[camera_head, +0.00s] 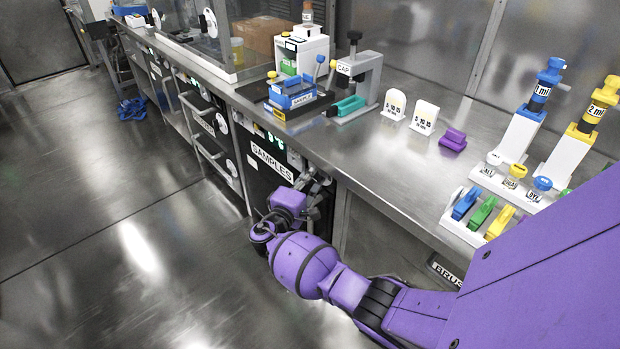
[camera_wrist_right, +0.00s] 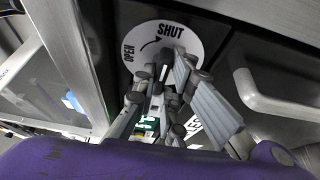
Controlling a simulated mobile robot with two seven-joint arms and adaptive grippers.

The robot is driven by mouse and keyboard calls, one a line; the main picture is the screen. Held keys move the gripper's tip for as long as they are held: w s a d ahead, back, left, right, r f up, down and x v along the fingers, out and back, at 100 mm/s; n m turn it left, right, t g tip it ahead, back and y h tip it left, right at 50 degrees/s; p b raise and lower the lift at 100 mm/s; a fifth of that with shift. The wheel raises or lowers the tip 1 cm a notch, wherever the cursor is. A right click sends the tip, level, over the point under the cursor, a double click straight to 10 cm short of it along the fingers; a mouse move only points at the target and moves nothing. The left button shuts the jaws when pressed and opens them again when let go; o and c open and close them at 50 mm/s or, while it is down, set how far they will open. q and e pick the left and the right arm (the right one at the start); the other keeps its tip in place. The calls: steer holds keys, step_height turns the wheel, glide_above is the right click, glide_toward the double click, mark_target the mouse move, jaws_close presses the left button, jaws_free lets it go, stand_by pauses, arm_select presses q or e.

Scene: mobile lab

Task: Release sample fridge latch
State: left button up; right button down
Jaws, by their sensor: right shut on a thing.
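The sample fridge (camera_head: 262,178) is the dark unit under the bench with a SAMPLES label (camera_head: 272,161) on its front. In the right wrist view its latch has a round white plate (camera_wrist_right: 139,58) marked OPEN and SHUT with a curved arrow. A dark latch lever (camera_wrist_right: 165,62) lies over the plate, near the SHUT side. My right gripper (camera_wrist_right: 166,84) is shut on this lever, its fingers on either side. In the head view the right gripper (camera_head: 318,186) is at the fridge front, and my wrist partly hides the latch. My left gripper is in neither view.
A pale bar handle (camera_wrist_right: 262,97) stands out beside the latch in the wrist view. More handled units (camera_head: 208,125) line the bench to the left. The bench top (camera_head: 385,160) carries a tube rack, a CAP press (camera_head: 362,75) and pipettes. The floor (camera_head: 110,220) in front is clear.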

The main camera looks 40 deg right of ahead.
steer(key=n+g+y+p, duration=0.1)
steer(key=n+g+p, duration=0.1)
steer(key=n, duration=0.2)
steer(key=n+g+p, duration=0.1)
steer(key=n+g, duration=0.1)
steer(key=n, duration=0.3)
steer(key=n+g+y+p, duration=0.1)
steer(key=n+g+p, duration=0.1)
steer(key=n+g, duration=0.1)
steer(key=shift+w+r+n+y+p, duration=0.25)
steer(key=shift+w+n+y+p, duration=0.1)
steer(key=shift+n, duration=0.35)
stand_by(0.5)
